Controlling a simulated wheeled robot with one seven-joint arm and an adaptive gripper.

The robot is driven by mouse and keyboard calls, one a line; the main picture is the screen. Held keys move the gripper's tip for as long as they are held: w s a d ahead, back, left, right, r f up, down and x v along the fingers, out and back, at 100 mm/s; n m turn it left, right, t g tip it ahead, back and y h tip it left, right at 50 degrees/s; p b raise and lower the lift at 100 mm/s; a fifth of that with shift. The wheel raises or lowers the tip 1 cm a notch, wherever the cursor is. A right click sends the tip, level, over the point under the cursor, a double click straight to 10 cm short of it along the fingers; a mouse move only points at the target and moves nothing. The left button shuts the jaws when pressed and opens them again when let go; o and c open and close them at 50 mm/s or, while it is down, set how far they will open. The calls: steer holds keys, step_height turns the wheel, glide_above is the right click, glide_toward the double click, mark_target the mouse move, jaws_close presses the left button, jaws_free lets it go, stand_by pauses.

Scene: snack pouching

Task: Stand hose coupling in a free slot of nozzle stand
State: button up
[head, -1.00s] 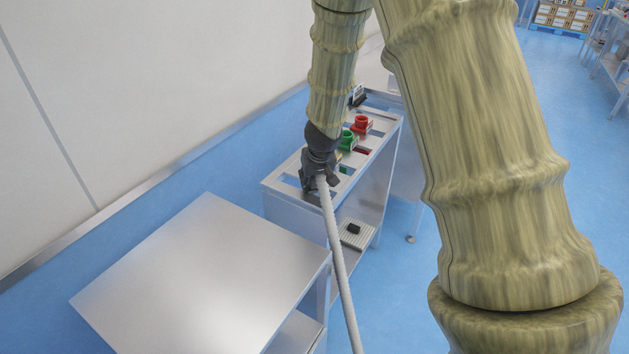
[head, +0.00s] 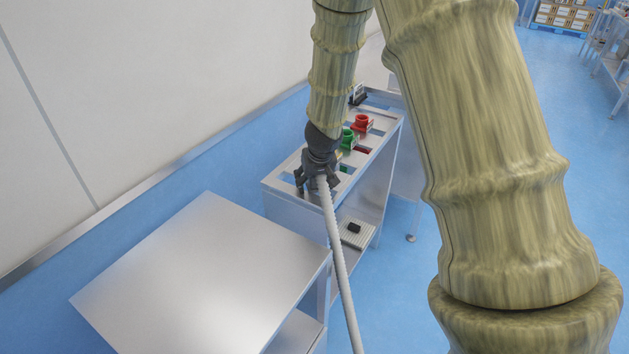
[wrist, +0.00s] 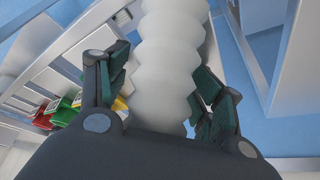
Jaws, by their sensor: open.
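The nozzle stand (head: 377,146) is a pale metal stand with slots in its top. A green piece (head: 347,139) and a red piece (head: 361,122) stand in it; both also show at left in the wrist view, green (wrist: 66,116) and red (wrist: 47,113). My gripper (head: 318,185) is open over the near end of the stand. A white ribbed hose (head: 337,250) runs from between its fingers down to the lower frame edge. In the wrist view the hose (wrist: 172,55) passes between the spread fingers. The coupling end is hidden, so I cannot tell whether it sits in a slot.
A bare metal table (head: 200,270) stands at the near left, close to the stand. A small black item (head: 354,228) lies on a ribbed pad on the stand's lower shelf. A wall runs along the left.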

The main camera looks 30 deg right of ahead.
steer(key=shift+r, duration=0.15)
steer(key=v, duration=1.1)
steer(key=shift+s+r, duration=0.2)
steer(key=shift+r, duration=0.15)
steer(key=shift+a, duration=0.1)
